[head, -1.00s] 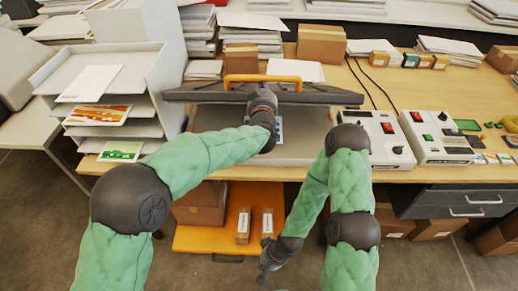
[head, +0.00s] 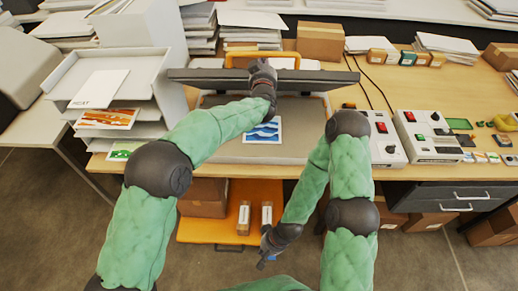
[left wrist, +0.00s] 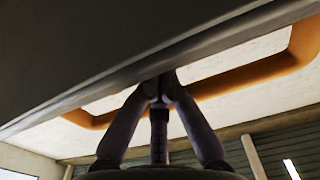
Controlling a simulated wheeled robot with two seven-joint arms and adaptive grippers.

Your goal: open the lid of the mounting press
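The mounting press stands on the table with its dark lid (head: 215,77) tilted up above the grey base (head: 222,150). An orange handle (head: 236,55) sits on the lid's edge. A blue wave picture (head: 263,129) lies on the base. My left gripper (head: 262,68) is at the middle of the lid's edge, by the handle. In the left wrist view its fingertips (left wrist: 163,82) meet, against the lid's underside edge (left wrist: 90,95) and in front of the handle (left wrist: 230,78). The handle does not appear clamped between them. My right gripper (head: 268,250) hangs low before the table; its fingers are unclear.
A white paper rack (head: 100,85) stands left of the press. Control boxes (head: 425,135) stand to the right. An orange shelf (head: 215,228) with small boxes is below. A cardboard box (head: 320,40) and paper stacks are behind the lid.

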